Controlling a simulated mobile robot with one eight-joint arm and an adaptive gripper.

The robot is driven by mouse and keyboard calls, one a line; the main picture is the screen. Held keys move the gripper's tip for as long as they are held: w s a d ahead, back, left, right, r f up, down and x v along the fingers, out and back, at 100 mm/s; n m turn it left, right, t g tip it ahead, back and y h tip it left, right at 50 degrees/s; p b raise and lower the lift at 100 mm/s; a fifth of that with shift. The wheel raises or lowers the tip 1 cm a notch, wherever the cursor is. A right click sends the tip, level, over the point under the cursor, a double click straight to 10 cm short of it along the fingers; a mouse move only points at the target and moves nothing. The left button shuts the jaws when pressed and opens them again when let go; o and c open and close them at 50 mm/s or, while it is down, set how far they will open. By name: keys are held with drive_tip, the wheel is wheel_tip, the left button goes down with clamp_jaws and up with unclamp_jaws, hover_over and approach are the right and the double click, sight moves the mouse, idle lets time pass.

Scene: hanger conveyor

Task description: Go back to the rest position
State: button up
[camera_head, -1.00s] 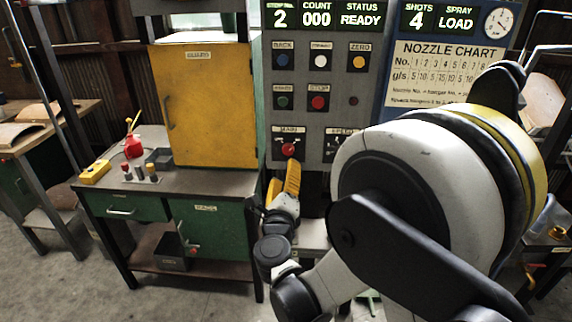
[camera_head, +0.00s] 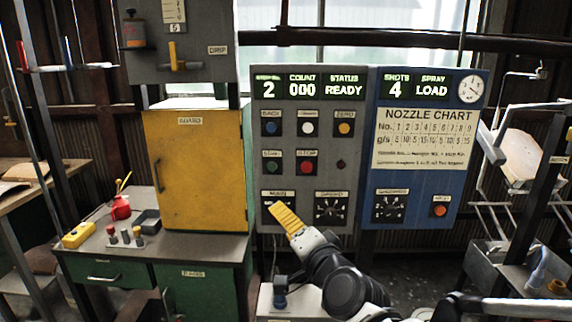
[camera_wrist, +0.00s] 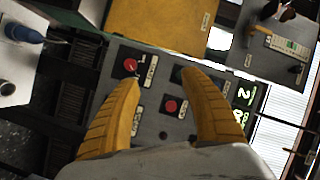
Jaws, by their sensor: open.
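My gripper (camera_head: 278,212) is in front of the lower left of the grey control panel (camera_head: 352,180) in the head view, hiding part of the panel's lower left control. In the wrist view my gripper's two yellow fingers (camera_wrist: 158,82) are spread apart with nothing between them. A red knob (camera_wrist: 130,66) and a red button (camera_wrist: 171,105) of the panel show beyond the fingers. I cannot tell any contact with the panel.
A yellow cabinet (camera_head: 196,165) stands left of the panel on a green bench (camera_head: 125,270). A blue panel (camera_head: 419,215) with a nozzle chart is on the right. Metal racks (camera_head: 548,215) stand at the far right. A grey box (camera_head: 178,40) hangs upper left.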

drive_tip(key=s+d+f+n+g+h, duration=0.3)
drive_tip(key=s+d+f, duration=0.3)
drive_tip(key=s+d, duration=0.3)
drive_tip(key=s+d+f+n+g+h, duration=0.3)
drive_tip(key=s+d+f+n+g, duration=0.2)
drive_tip(key=s+d, duration=0.5)
drive_tip(key=shift+s+f+h, duration=0.3)
drive_tip(key=shift+s+f, duration=0.5)
drive_tip(key=shift+s, duration=0.3)
